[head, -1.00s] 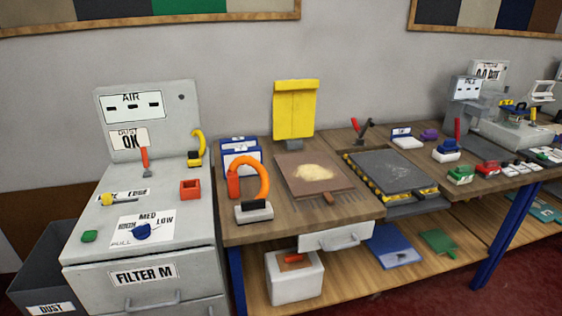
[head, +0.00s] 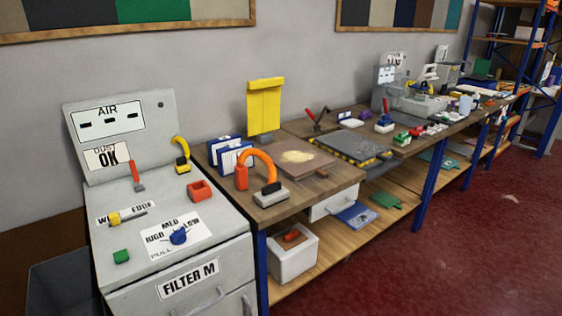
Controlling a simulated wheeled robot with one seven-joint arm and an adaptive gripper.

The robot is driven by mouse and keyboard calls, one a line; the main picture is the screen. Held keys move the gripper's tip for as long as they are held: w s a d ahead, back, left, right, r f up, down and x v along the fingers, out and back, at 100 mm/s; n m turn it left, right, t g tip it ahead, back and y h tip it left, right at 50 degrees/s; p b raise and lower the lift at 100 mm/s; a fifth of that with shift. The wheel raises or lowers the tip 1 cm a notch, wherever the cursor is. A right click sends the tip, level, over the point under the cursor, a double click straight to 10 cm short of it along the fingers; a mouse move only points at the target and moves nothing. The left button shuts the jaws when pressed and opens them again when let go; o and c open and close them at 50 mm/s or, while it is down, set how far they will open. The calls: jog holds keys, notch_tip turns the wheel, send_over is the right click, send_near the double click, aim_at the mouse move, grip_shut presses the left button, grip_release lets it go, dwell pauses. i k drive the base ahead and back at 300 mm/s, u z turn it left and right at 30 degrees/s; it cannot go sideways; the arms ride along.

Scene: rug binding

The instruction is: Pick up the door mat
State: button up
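I cannot tell for sure which piece is the door mat. On the lower shelf lie a flat blue piece (head: 356,214) and a smaller flat green piece (head: 387,200). My gripper is not in view.
A grey filter cabinet (head: 205,262) with tools on top stands at the left. An orange hose (head: 266,160) and yellow upright panel (head: 265,106) stand on the bench (head: 336,184). A white bin (head: 292,262) sits on the shelf.

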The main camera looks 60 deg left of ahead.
aim_at(297, 160)
jog(key=u, duration=1.95)
jog(key=i, duration=0.6)
jog(key=z, duration=0.05)
